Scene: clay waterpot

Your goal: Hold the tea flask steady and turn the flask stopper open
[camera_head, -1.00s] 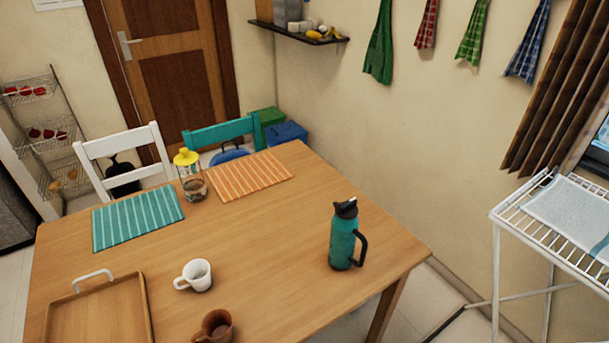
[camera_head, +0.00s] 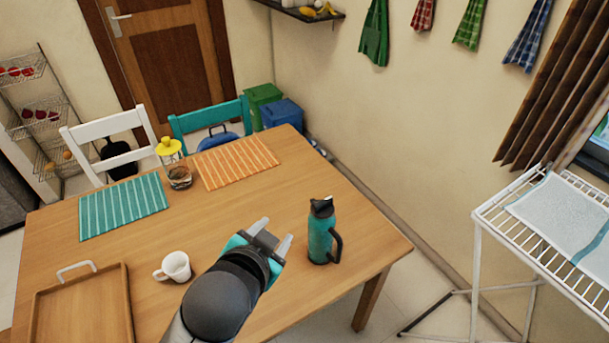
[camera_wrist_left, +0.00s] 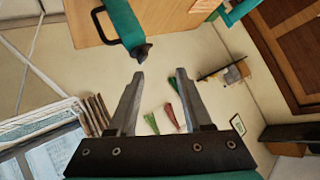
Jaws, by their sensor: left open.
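The tea flask (camera_head: 320,236) is teal and stands upright near the right edge of the wooden table. Its dark stopper (camera_head: 321,206) is on top, and a dark handle is on its right side. In the left wrist view the flask (camera_wrist_left: 122,20) is at the top, with its stopper (camera_wrist_left: 141,51) pointing toward the fingers. My left gripper (camera_head: 275,237) is open and empty, just left of the flask and apart from it. It also shows in the left wrist view (camera_wrist_left: 158,78) with its fingers spread. My right gripper is not in view.
A white mug (camera_head: 176,266) and a wooden tray (camera_head: 84,308) are on the table left of my arm. A jar with a yellow lid (camera_head: 174,165) stands by two striped placemats at the back. A white drying rack (camera_head: 500,215) is at the right.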

